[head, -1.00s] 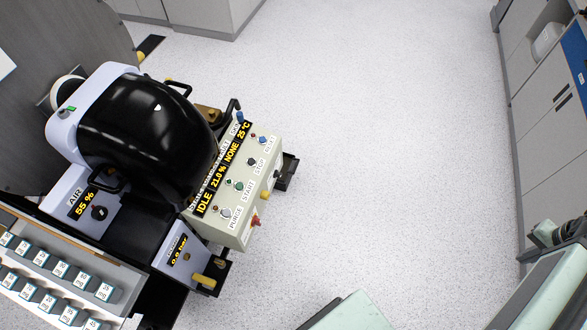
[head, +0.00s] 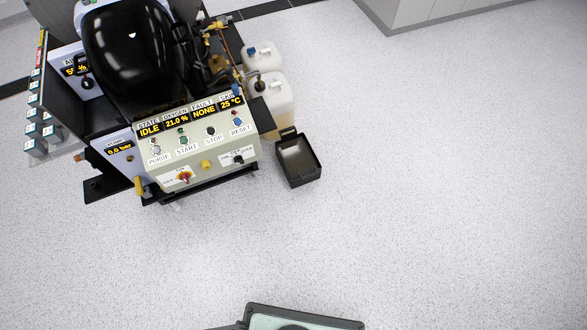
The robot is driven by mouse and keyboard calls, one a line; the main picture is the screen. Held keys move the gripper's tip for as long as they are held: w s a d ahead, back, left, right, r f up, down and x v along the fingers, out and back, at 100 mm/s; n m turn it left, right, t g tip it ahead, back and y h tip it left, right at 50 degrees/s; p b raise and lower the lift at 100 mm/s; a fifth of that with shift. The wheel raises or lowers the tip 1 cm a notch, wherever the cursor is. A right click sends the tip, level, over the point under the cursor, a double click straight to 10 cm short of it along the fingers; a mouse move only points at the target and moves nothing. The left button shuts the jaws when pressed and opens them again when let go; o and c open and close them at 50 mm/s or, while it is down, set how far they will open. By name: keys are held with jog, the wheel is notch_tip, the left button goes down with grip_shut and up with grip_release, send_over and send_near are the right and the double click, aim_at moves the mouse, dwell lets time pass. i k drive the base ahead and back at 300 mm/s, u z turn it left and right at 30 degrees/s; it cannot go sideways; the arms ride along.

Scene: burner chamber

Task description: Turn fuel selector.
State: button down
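The burner unit's cream control panel (head: 205,155) faces me at the upper left. A black rotary knob (head: 238,160) sits on a white label plate at the panel's lower right. It looks like the fuel selector, but its lettering is too small to read surely, as is its pointer's direction. A red rotary switch (head: 183,177) on a plate marked with on and off is at the lower left of the panel. A yellow button (head: 206,164) lies between them. My gripper is not in view; only a pale green and dark part of mine shows at the bottom edge.
The panel's display reads IDLE, 21.0 %, NONE and 25 °C above several buttons. A black open bin (head: 299,160) stands on the floor right of the unit. Whitish canisters (head: 271,97) stand behind it. The floor in front and to the right is clear.

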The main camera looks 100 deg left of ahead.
aim_at(237, 160)
jog(key=u, duration=0.05)
jog(key=i, duration=0.85)
jog(key=u, duration=4.1)
jog(key=i, duration=1)
jog(key=z, duration=0.05)
